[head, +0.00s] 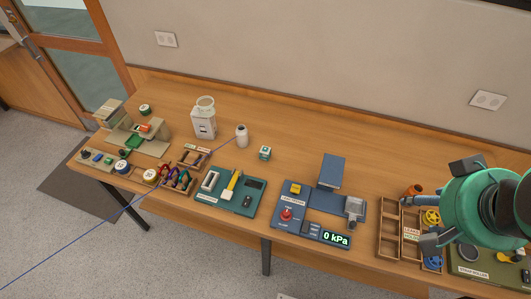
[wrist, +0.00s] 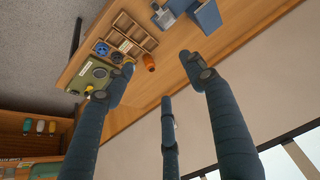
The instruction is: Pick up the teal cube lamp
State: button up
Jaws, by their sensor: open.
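The teal cube lamp (head: 265,152) is a small teal-and-white cube. It stands upright on the wooden bench near the middle of the head view, with bare wood around it. I do not see it in the wrist view. My gripper (wrist: 158,80) is open and empty in the wrist view, its dark fingers spread wide above the bench's right end. In the head view my arm covers the right side, far to the right of the lamp.
A white bottle (head: 242,136) stands left of the lamp, and a teal tray (head: 258,203) lies in front. To its right are an upright blue box (head: 332,170) and a blue tester with a gauge (head: 336,239). A wooden divided tray (head: 389,240) is near my arm. Bench behind the lamp is clear.

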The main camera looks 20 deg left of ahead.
jog(key=w+a+f+n+g+y, duration=0.1)
jog(key=w+a+f+n+y, duration=0.1)
jog(key=w+a+n, duration=0.55)
jog(key=w+a+f+n+g+y, duration=0.1)
jog(key=w+a+f+n+g, duration=0.15)
jog(key=w+a, duration=0.95)
jog(key=w+a+f+n+g, duration=0.1)
jog(key=w+a+f+n, duration=0.2)
jog(key=w+a+f, duration=0.4)
jog(key=w+a+f+n+g+y, duration=0.1)
jog(key=w+a+f+n, duration=0.3)
jog(key=w+a+f, duration=0.4)
jog(key=a+f+p, duration=0.1)
jog(key=a+f, duration=0.3)
jog(key=f, duration=0.4)
jog(key=shift+w+n+y, duration=0.25)
jog(key=shift+n+y, duration=0.05)
jog(key=shift+f, duration=0.1)
